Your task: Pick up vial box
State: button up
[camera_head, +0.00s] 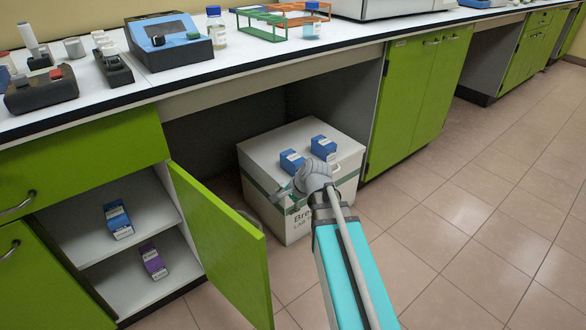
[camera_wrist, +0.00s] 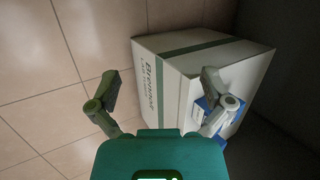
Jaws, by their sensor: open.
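Two small blue-and-white boxes, a nearer one (camera_head: 291,161) and a farther one (camera_head: 323,147), lie on top of a large white carton under the bench. Another blue box (camera_head: 118,220) is on the upper shelf of the open cabinet, and a purple box (camera_head: 152,262) is on the lower one. I cannot tell which is the vial box. My gripper (camera_wrist: 160,84) is open and empty by the carton's front side. In the wrist view, its right finger overlaps a blue box (camera_wrist: 203,103) and partly hides it.
The white carton (camera_head: 262,158) with a green stripe stands on the floor. An open green cabinet door (camera_head: 225,250) juts out left of my arm. The bench top (camera_head: 270,50) holds racks, bottles and instruments. The tiled floor at right is clear.

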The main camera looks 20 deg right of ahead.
jog(key=w+d+r+m+t+y+b, duration=0.1)
jog(key=w+d+m+t+b, duration=0.1)
jog(key=w+d+m+t, duration=0.45)
jog(key=m+t+b, duration=0.2)
jog(key=m, duration=1.1)
send_near(294, 157)
jog(key=shift+s+d+r+n+g+h, duration=0.15)
jog(key=shift+s+r, duration=0.35)
jog(key=shift+s, duration=0.1)
jog(key=shift+s+d+r+n+g+h, duration=0.1)
jog(key=shift+s+r+h, duration=0.05)
jog(key=shift+s+r, duration=0.4)
jog(key=shift+f, duration=0.15)
jog(key=b+x, duration=0.3)
jog(key=x, duration=0.4)
jog(key=shift+f, duration=0.15)
jog(key=shift+w+a+f+b, duration=0.1)
jog(key=shift+w+b, duration=0.1)
jog(key=shift+w, duration=0.1)
jog(key=shift+w+a+f+b, duration=0.1)
jog(key=shift+w+a+b, duration=0.05)
jog(key=shift+w, duration=0.15)
